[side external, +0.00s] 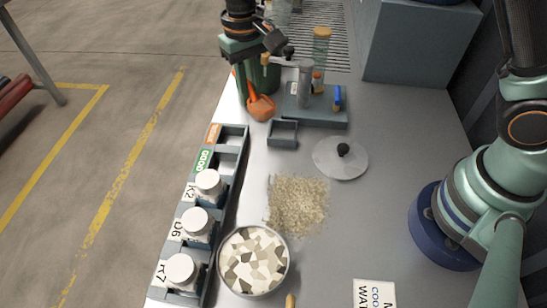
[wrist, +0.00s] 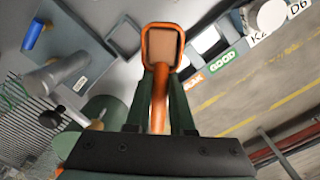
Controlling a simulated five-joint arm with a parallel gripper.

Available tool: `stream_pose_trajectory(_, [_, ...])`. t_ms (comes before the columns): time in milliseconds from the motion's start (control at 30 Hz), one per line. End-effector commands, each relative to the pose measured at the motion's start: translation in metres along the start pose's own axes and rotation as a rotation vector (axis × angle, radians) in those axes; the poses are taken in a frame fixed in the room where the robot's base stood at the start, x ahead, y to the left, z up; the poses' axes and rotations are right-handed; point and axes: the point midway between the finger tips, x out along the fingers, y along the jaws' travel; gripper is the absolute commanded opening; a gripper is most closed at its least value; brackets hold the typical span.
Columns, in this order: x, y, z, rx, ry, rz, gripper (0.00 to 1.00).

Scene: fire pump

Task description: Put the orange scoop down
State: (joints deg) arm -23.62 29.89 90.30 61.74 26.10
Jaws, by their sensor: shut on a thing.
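The orange scoop (side external: 261,107) is in my gripper, bowl hanging down, at the back left of the counter. In the wrist view the scoop's bowl (wrist: 163,45) is beyond the fingertips, and its handle runs between the two dark green fingers. My gripper (wrist: 160,95) is shut on that handle. In the side view the fingers blend with a dark green round container behind, so the grip is hard to see there. The bowl is close to the small grey square tray (side external: 283,134) and left of the grey stand. I cannot tell whether the scoop touches the counter.
A grey stand (side external: 314,120) holds a cylinder and a blue piece. A lid with a black knob (side external: 341,158), a grain pile (side external: 297,205) and a bowl of pale chunks (side external: 253,260) lie nearer. A rack (side external: 228,160) with several white-capped jars lines the left edge.

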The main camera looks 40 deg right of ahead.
Motion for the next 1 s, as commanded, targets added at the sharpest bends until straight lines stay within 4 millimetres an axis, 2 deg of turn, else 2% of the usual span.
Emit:
stream_pose_trajectory(33, [0.013,0.000,0.001,0.000,-0.005,0.002,0.00])
stream_pose_trajectory(100, [0.026,0.000,0.000,0.000,-0.005,0.002,0.00])
stream_pose_trajectory(367, [0.049,-0.001,-0.001,0.000,-0.001,0.000,0.00])
stream_pose_trajectory(600, [0.082,-0.001,-0.002,0.000,-0.002,0.001,0.00])
stream_pose_trajectory(700, [0.088,-0.001,-0.002,0.000,-0.001,0.000,0.00])
stream_pose_trajectory(1000, [0.089,-0.001,-0.003,0.000,0.001,0.000,0.00])
